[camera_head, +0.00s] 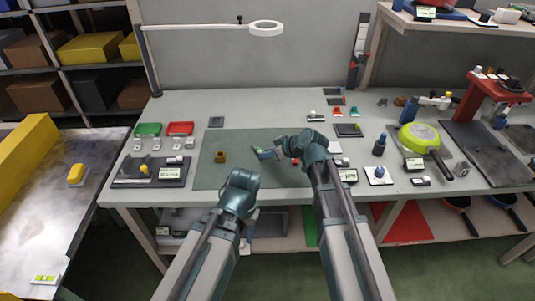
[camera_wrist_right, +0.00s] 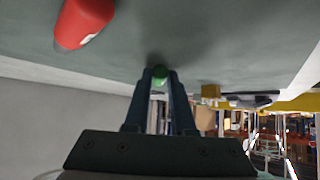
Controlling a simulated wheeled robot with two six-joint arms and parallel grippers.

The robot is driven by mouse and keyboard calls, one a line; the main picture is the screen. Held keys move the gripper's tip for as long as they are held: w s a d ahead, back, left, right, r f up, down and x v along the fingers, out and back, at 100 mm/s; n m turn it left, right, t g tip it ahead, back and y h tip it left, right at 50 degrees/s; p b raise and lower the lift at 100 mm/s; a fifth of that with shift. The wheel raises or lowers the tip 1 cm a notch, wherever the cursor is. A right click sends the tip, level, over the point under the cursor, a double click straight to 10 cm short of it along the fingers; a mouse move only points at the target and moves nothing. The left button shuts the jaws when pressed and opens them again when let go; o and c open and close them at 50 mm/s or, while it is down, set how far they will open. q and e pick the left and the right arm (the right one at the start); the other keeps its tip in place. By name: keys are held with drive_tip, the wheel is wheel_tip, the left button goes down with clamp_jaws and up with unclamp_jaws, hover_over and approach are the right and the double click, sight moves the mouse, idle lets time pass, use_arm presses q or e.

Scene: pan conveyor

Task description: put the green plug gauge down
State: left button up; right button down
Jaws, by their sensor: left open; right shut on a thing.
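The green plug gauge (camera_wrist_right: 160,76) is between the fingertips of my right gripper (camera_wrist_right: 160,84) in the right wrist view; only its small green end shows clearly. In the head view my right gripper (camera_head: 262,153) reaches left over the grey-green mat (camera_head: 225,145), with a bit of green at its tip. The gauge appears close to the mat, but I cannot tell whether it touches. My left gripper (camera_head: 246,242) is open and low in front of the table edge, partly hidden by its own arm.
A red piece (camera_wrist_right: 84,22) lies near my right gripper and shows beside the wrist in the head view (camera_head: 294,161). A small brown-yellow block (camera_head: 220,156) stands on the mat's left part. Green (camera_head: 148,129) and red (camera_head: 181,128) bins stand left. The mat's middle is clear.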

drive_tip(key=c, duration=0.8)
unclamp_jaws()
drive_tip(key=shift+o, duration=0.2)
drive_tip(key=shift+s+r+p, duration=0.1)
drive_tip(key=shift+r+p, duration=0.25)
drive_tip(key=shift+p, duration=0.1)
drive_tip(key=p+v, duration=0.8)
drive_tip(key=v, duration=0.4)
drive_tip(key=s+a+f+g+h, duration=0.1)
drive_tip(key=s+f, duration=0.1)
drive_tip(key=s, duration=0.1)
drive_tip(key=s+a+f+m+g+h, duration=0.1)
drive_tip(key=s+a+f+g, duration=0.1)
drive_tip(key=s, duration=0.1)
drive_tip(key=s+a+f+g, duration=0.1)
drive_tip(key=s+a+f, duration=0.1)
drive_tip(key=s, duration=0.1)
drive_tip(key=shift+s+a+m+g+h, duration=0.1)
drive_tip(key=shift+s+m+g+h, duration=0.2)
drive_tip(key=shift+s+h, duration=0.1)
drive_tip(key=s+d+f+m+g+h, duration=0.1)
drive_tip(key=s+d+m+g+h, duration=0.1)
drive_tip(key=s+h, duration=0.3)
drive_tip(key=s+m, duration=0.1)
drive_tip(key=s, duration=0.3)
drive_tip(key=shift+s+f+m+g+h, duration=0.15)
drive_tip(key=shift+f+m+g+h, duration=0.15)
drive_tip(key=shift+f+g, duration=0.1)
